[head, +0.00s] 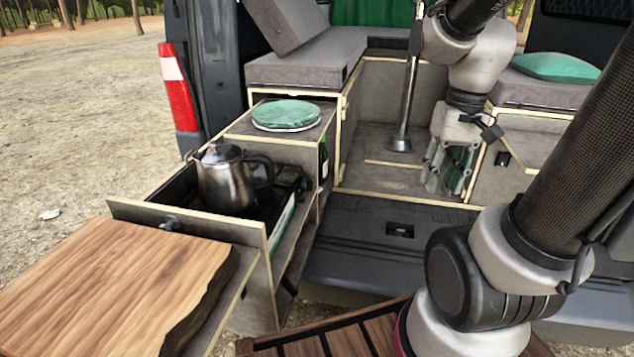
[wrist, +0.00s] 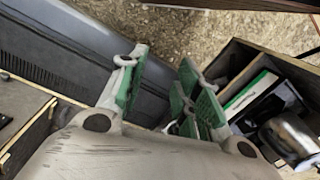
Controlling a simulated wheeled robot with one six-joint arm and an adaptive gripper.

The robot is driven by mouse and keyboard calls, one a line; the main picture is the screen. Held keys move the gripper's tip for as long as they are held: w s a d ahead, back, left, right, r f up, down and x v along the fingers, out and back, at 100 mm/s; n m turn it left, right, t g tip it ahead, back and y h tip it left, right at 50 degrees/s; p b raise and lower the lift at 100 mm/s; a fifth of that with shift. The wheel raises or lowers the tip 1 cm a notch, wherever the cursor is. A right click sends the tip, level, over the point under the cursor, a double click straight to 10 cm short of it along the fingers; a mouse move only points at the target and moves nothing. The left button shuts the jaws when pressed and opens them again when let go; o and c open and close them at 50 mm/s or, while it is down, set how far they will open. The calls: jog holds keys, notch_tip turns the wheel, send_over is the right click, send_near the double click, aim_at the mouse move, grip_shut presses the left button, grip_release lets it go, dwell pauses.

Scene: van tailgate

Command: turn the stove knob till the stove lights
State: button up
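A dark camping stove (head: 285,190) sits in the pulled-out drawer, with a steel kettle (head: 226,180) standing on or over it. A green and white strip on the stove shows at its right side. In the wrist view the stove (wrist: 262,100) and kettle (wrist: 288,137) are at the right edge. I cannot make out the stove knob or any flame. My gripper (head: 452,175) hangs over the van's rear floor, well right of the drawer. In the wrist view my gripper (wrist: 160,95) has its green-padded fingers apart, with nothing between them.
The drawer front (head: 190,222) has a dark latch. A wooden board (head: 115,285) lies in front of it. A green round cushion (head: 286,115) rests on the cabinet behind. A metal table post (head: 408,105) stands near my gripper. The bumper sill (head: 370,245) is clear.

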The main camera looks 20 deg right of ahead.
jog(key=w+a+f+m+g+y, duration=0.35)
jog(key=f+m+y, duration=0.35)
jog(key=f, duration=0.5)
jog(key=m+t+y, duration=0.8)
jog(key=m+t, duration=0.5)
jog(key=m, duration=0.1)
send_near(308, 184)
jog(key=r+x, duration=0.1)
jog(key=x, duration=0.6)
jog(key=shift+w, duration=0.35)
jog(key=shift+d+r, duration=0.1)
jog(key=shift+r, duration=0.05)
grip_shut()
